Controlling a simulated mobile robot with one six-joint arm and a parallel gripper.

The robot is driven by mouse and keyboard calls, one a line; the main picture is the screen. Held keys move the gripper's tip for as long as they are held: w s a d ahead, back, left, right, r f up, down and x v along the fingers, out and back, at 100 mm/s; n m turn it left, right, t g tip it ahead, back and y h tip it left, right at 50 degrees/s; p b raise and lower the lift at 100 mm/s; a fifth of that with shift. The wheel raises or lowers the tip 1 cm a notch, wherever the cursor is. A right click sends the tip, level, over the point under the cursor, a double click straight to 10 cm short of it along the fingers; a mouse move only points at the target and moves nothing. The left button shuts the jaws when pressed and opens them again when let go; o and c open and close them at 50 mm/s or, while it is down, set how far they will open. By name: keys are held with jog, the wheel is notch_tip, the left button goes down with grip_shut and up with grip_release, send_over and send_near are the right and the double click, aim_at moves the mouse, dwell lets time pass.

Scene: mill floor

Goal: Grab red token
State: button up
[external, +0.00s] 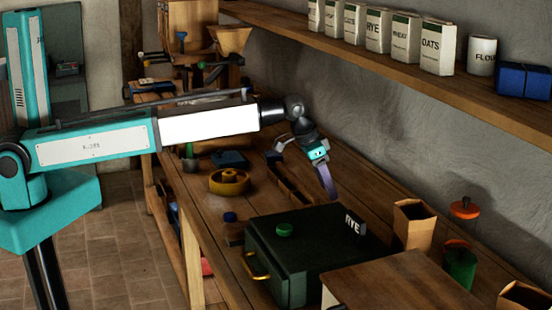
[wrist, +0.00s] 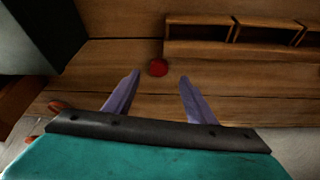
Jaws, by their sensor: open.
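The red token (wrist: 158,67) is a small round disc lying flat on the wooden bench, seen in the wrist view just beyond my fingertips and roughly centred between them. My gripper (wrist: 159,77) is open and empty, with two purple fingers spread apart. In the external view my gripper (external: 330,192) hangs pointing down over the bench, behind the dark green box. I cannot make out the red token in the external view.
A dark green box (external: 300,255) with a brass handle stands near my gripper. A compartmented wooden tray (wrist: 200,48) lies just beyond the token.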

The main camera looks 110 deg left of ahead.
jog(key=shift+f, duration=0.2)
dwell(0.3)
jog(key=shift+p+x, duration=0.85)
jog(key=shift+x, duration=0.4)
jog(key=shift+p+x, duration=0.3)
jog(key=shift+x, duration=1.05)
jog(key=shift+w, duration=0.1)
jog(key=shift+r, duration=0.1)
jog(key=shift+c, duration=0.5)
jog(key=c, duration=1)
